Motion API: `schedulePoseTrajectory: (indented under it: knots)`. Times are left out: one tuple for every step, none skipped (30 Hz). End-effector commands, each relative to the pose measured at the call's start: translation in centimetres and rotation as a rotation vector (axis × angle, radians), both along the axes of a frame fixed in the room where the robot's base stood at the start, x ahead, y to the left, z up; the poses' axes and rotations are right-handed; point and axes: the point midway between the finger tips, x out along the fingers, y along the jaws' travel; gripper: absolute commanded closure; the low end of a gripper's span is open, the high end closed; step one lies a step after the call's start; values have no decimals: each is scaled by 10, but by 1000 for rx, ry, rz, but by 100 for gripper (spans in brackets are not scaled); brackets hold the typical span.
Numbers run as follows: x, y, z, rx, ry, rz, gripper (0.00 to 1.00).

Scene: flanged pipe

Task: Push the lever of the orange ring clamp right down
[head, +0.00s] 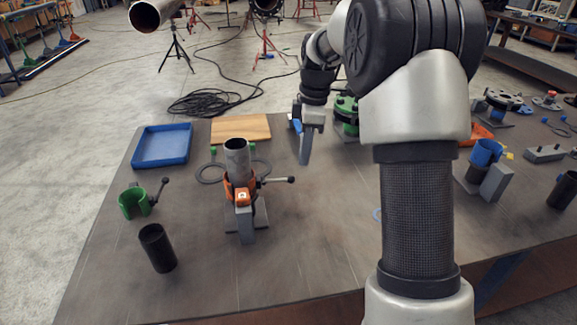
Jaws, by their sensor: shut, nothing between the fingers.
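The orange ring clamp (240,188) sits around the lower part of an upright grey pipe (237,156), on a grey stand (247,222) on the table. My arm fills the right middle of the view and hides part of the table.
A green clamp (134,203) and a black pipe piece (157,248) stand to the left. A blue tray (162,146) and a wooden board (240,129) lie at the back. A blue clamp (485,152) stands at right. The table right of the lever looks clear.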

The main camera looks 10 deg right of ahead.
Motion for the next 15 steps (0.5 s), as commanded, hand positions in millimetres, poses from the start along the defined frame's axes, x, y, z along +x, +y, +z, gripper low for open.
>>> schedulePoseTrajectory:
  knots:
    - [1,-2,15,0,-5,-1,100]
    - [1,-2,23,0,-5,-1,100]
    - [1,-3,33,0,-6,-1,100]
    - [0,-4,41,0,-5,-1,100]
    - [0,-4,48,0,-5,-1,100]
    - [0,-5,58,-1,-4,1,100]
    - [0,-6,65,-1,-4,1,100]
    - [0,-7,73,-1,-4,1,100]
    - [-1,-8,82,-1,-3,1,100]
    - [-1,-9,89,-1,-4,0,100]
    - [-1,-10,96,-2,-4,0,100]
    - [-1,-10,104,-2,-4,0,100]
    - [-1,-11,110,-2,-3,0,100]
    - [-2,-11,115,-2,-3,0,100]
    - [-2,-12,121,-2,-3,1,100]
